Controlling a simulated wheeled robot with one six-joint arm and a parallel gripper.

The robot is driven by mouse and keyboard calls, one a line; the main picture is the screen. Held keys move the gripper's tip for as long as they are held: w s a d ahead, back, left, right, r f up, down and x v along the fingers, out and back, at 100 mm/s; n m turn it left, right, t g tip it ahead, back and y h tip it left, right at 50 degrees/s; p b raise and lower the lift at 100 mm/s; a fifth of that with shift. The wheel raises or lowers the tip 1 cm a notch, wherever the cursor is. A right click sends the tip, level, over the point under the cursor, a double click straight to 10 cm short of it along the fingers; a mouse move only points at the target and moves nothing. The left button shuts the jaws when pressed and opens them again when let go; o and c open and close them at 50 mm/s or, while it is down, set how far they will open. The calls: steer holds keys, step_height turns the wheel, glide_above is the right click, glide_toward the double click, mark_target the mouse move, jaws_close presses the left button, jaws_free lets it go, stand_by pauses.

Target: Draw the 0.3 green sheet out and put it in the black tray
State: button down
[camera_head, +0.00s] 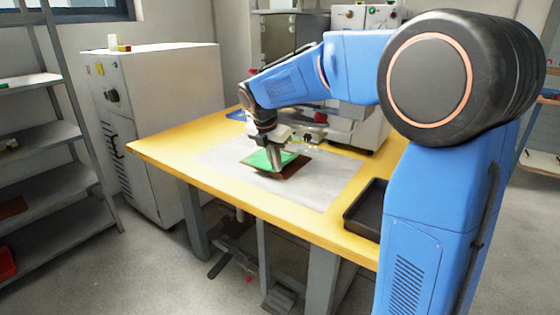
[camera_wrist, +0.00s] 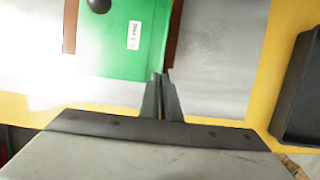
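The green sheet (camera_head: 258,158) lies over a brown sheet (camera_head: 292,171) on the grey mat. In the wrist view the green sheet (camera_wrist: 112,50) has a small white label, whose print I cannot read surely, and its near edge sticks out past the brown sheet (camera_wrist: 71,25). My gripper (camera_head: 274,168) is at the green sheet's near edge. In the wrist view my gripper's fingers (camera_wrist: 161,78) are close together on the sheet's near right corner. The black tray (camera_head: 364,208) is at the table's right front edge; it also shows in the wrist view (camera_wrist: 298,90) and looks empty.
The yellow table (camera_head: 180,152) has a grey mat (camera_head: 325,185) with clear room between the sheets and the tray. A dark round thing (camera_wrist: 98,4) is on the green sheet. White machines stand at the table's back, and a white cabinet (camera_head: 160,85) stands left.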

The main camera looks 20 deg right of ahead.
steer(key=shift+s+a, duration=1.2)
steer(key=shift+a, duration=0.4)
steer(key=shift+s+a, duration=1.15)
steer(key=shift+a, duration=0.45)
steer(key=shift+s+a, duration=1.2)
steer(key=shift+a, duration=0.4)
